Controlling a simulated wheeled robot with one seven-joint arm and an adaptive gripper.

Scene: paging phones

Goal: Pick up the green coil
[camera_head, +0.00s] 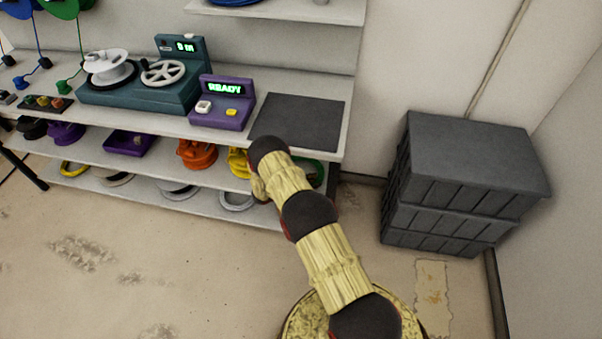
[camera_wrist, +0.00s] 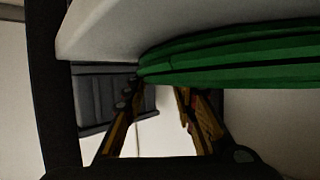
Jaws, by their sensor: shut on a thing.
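The green coil (camera_wrist: 235,58) fills the upper right of the wrist view, a bundle of dark green loops close to the camera. In the head view part of the green coil (camera_head: 314,172) shows at the right end of the middle shelf, partly behind my arm. My gripper (camera_wrist: 160,88) is at the coil's left end in the wrist view, its two yellow and black fingers shut on the coil. In the head view my gripper is hidden behind my arm. Whether the coil still touches the shelf, I cannot tell.
A pale shelf board (camera_wrist: 95,30) lies close to the coil in the wrist view. Yellow (camera_head: 238,160) and orange (camera_head: 196,153) coils sit left of my arm. Dark stacked crates (camera_head: 465,165) stand at the right. The floor (camera_head: 150,265) at left is clear.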

